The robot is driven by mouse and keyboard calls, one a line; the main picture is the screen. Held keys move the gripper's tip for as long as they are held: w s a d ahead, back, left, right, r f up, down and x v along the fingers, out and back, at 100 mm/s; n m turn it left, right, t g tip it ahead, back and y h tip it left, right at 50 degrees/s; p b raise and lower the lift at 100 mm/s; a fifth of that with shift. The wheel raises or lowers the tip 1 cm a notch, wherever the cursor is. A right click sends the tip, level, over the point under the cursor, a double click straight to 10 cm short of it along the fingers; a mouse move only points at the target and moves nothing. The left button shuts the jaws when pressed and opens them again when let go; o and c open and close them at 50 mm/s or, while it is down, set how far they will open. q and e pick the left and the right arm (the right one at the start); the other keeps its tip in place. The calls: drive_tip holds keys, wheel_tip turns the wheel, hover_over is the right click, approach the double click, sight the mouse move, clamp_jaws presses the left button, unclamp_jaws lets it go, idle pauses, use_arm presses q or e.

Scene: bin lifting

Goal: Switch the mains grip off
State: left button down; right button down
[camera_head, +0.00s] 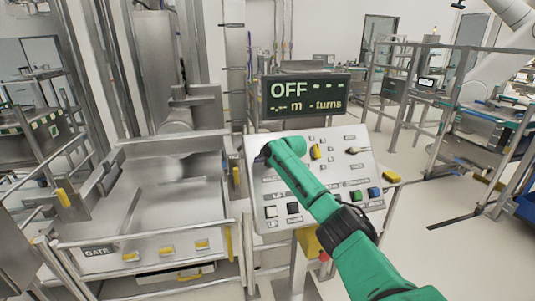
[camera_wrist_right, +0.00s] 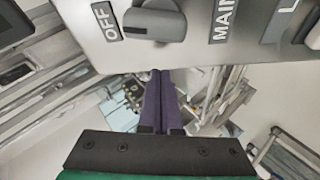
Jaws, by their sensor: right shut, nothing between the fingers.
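The control panel (camera_head: 318,180) is a tilted light-grey board with several knobs and buttons. In the right wrist view a grey rotary grip (camera_wrist_right: 155,21) sits on the panel face between an OFF label (camera_wrist_right: 106,20) and a partly cut-off label starting MAIN (camera_wrist_right: 226,18). My right gripper (camera_head: 264,154) is at the panel's upper left, and its arm covers part of the panel. Its purple fingers (camera_wrist_right: 160,74) are shut and empty, with their tips close to the panel edge beside the grip. I cannot tell whether they touch it. My left gripper is not in view.
A dark display (camera_head: 310,96) above the panel reads OFF with dashes. A steel bin-lifting station with a GATE label (camera_head: 97,251) and rails stands at the left. A yellow knob (camera_head: 316,152) and a blue button (camera_head: 374,192) are on the panel.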

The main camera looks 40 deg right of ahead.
drive_tip(key=a+b+v, duration=0.1)
drive_tip(key=b+v, duration=0.3)
drive_tip(key=v, duration=0.5)
drive_tip(key=shift+r+b, duration=0.35)
drive_tip(key=shift+s, duration=0.1)
